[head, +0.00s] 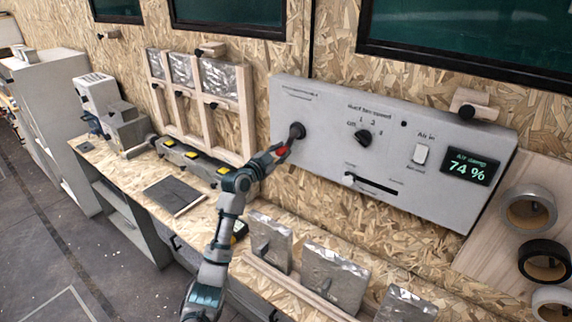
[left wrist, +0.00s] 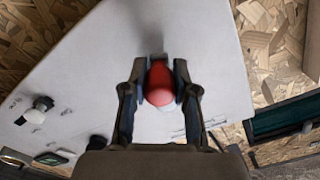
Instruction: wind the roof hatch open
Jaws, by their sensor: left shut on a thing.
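A grey control panel (head: 330,105) is fixed to the chipboard wall and also fills much of the left wrist view (left wrist: 205,40). At its left end is a winding crank with a dark hub (head: 297,131) and a red knob (head: 281,150). The label above the crank is too small to read. My left gripper (head: 274,156) is at the crank, its fingers closed around the red knob. In the left wrist view the red knob (left wrist: 159,83) sits between the two fingers (left wrist: 160,98). The roof hatch itself does not show. My right gripper is not in view.
The panel also carries a rotary fan dial (head: 363,137), a slider (head: 372,184), a white switch (head: 421,154) and a display (head: 469,167) reading 74 %. Foil-faced boards (head: 333,278) stand on the bench below. Tape rolls (head: 528,209) hang at right.

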